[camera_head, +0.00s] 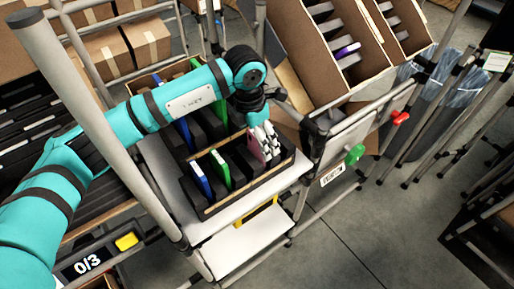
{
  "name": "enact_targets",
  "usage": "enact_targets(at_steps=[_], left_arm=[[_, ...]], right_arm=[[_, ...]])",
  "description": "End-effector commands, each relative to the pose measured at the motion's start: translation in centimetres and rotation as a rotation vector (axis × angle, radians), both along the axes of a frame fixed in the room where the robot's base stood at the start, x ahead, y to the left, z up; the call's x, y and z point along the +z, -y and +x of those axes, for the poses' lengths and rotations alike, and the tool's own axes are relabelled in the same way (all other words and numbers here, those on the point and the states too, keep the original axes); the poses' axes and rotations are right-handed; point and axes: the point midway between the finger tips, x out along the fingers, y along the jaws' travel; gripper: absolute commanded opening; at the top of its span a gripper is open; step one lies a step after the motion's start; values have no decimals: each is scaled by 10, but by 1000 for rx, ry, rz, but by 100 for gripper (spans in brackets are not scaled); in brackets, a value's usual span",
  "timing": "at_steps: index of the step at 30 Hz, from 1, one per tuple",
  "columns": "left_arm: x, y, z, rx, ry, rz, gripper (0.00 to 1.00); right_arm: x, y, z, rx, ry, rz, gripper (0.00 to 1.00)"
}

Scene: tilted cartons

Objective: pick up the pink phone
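The pink phone (254,147) stands on edge in a slot at the right end of a dark, wood-edged holder on the white cart shelf. My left arm reaches in from the left, and its gripper (267,143) is down at the pink phone, just to its right and overlapping it in the picture. The fingers are small and partly hidden, so I cannot tell whether they are closed on the phone. My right gripper is out of view.
Blue (201,181) and green (221,170) phones stand in the same holder. More stand behind, partly under my arm. Cart posts (110,130) rise close to my arm. Tilted cartons (305,55) are at the upper right.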

Motion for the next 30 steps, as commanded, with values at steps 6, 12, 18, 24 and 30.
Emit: enact_targets(at_steps=[6,12,18,24,30], left_arm=[[-15,2,1,-1,1,-2,96],[-16,2,1,-1,1,-2,94],[-16,2,1,-1,1,-2,67],[-15,2,1,-1,1,-2,41],[-15,2,1,0,1,-2,31]], right_arm=[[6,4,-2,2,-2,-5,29],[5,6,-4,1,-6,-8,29],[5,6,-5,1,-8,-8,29],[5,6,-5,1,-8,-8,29],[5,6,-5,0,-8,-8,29]])
